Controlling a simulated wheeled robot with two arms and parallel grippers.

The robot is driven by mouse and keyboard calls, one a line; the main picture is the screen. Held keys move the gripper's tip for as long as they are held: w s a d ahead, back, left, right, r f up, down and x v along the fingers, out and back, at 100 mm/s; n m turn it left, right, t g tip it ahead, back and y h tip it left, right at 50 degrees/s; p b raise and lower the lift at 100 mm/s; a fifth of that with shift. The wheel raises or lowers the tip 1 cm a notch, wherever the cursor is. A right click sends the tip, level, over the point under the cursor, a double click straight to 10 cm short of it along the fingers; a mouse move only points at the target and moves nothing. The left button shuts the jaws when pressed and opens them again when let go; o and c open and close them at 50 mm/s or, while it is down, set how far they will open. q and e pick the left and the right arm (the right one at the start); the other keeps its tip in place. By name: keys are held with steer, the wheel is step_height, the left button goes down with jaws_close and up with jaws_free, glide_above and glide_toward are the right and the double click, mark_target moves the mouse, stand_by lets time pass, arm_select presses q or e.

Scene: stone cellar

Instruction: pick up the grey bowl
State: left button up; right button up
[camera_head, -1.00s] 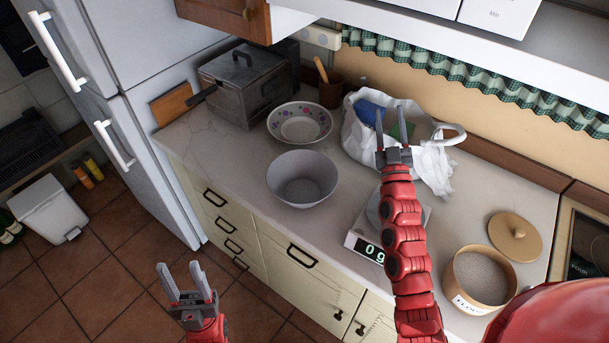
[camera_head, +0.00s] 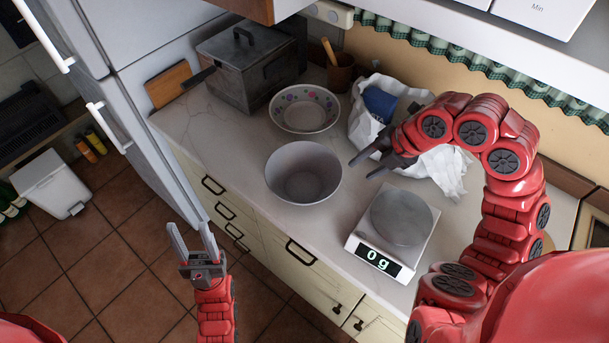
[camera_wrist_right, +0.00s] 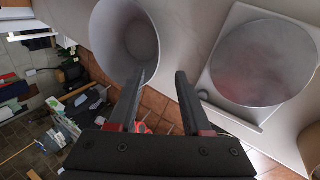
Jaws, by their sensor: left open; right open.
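The grey bowl (camera_head: 303,174) stands upright and empty on the counter, left of the kitchen scale. My right gripper (camera_head: 362,163) is open and empty, just right of the bowl and apart from it in the head view. In the right wrist view the bowl (camera_wrist_right: 126,38) shows at the top, beyond the open fingers (camera_wrist_right: 160,90). My left gripper (camera_head: 192,238) is open and empty, low in front of the drawers, left of and below the bowl.
The scale (camera_head: 385,259), reading 0 g, is right of the bowl. A white bag (camera_head: 364,127) lies behind my right gripper. The counter (camera_head: 227,140) left of the bowl is clear.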

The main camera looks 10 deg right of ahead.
mark_target(339, 183)
steer(key=p+x, duration=0.1)
steer(key=x, duration=0.9)
steer(key=shift+a+f, duration=0.15)
steer(key=shift+a, duration=0.05)
steer(key=p+x, duration=0.1)
steer(key=x, duration=0.1)
steer(key=p+x, duration=0.2)
steer(key=shift+a+f, duration=0.1)
steer(key=shift+a, duration=0.25)
steer(key=shift+w+f, duration=0.25)
steer(key=shift+f, duration=0.2)
steer(key=shift+a, duration=0.1)
jaws_close()
